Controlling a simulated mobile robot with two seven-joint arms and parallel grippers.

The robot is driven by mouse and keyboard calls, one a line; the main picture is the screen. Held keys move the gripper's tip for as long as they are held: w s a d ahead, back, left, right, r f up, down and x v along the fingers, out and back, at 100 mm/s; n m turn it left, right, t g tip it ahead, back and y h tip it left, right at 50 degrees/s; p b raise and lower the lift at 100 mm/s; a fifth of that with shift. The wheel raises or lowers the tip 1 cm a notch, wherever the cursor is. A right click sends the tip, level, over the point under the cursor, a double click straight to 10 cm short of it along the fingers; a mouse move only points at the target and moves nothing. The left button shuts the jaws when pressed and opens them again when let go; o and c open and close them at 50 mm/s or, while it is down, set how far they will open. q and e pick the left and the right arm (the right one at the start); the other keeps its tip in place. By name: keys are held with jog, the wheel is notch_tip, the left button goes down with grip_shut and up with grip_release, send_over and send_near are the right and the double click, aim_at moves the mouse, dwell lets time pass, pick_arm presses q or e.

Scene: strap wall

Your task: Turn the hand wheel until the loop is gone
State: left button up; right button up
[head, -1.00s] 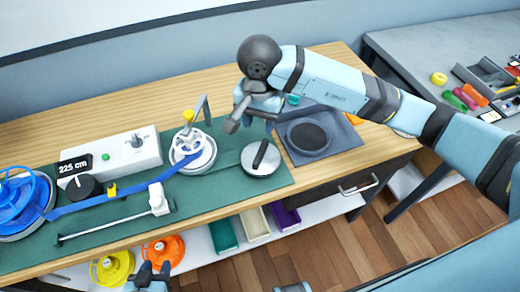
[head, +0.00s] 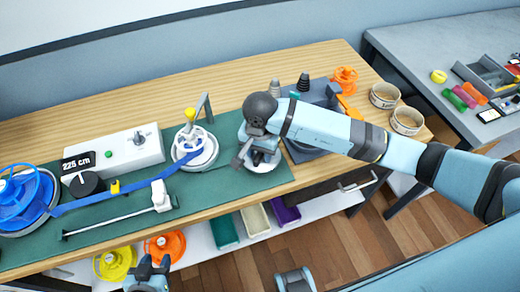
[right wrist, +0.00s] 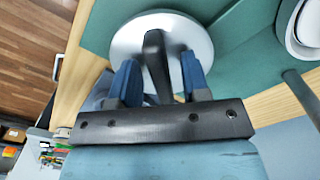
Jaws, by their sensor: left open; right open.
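The hand wheel, a silver disc (head: 266,167) with a black bar handle (right wrist: 155,62), lies at the right end of the green mat. My right gripper (head: 252,160) is over it and hides most of it in the head view. In the right wrist view, the open blue fingers (right wrist: 159,78) stand on either side of the bar, with gaps visible. A blue strap (head: 92,201) runs from the blue reel (head: 22,200) to the white reel (head: 194,148). I cannot clearly make out a loop in it. My left gripper (head: 149,272) is open at the bottom edge, below the bench.
A white box (head: 135,148) reading 225 cm stands behind the strap. A metal post (head: 205,108) rises by the white reel. Dark and orange items and two round tins (head: 407,120) sit right of the wheel. Yellow and orange spools (head: 165,246) are on the shelf below.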

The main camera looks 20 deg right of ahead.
grip_shut()
jog(key=m+b, duration=0.2)
jog(key=m, duration=0.1)
jog(key=shift+w+a+m, duration=0.1)
jog(key=shift+w+m, duration=0.05)
jog(key=shift+m, duration=0.25)
jog(key=shift+w+m+b, duration=0.15)
jog(key=shift+m+b, duration=0.8)
jog(key=shift+m, duration=0.95)
grip_release()
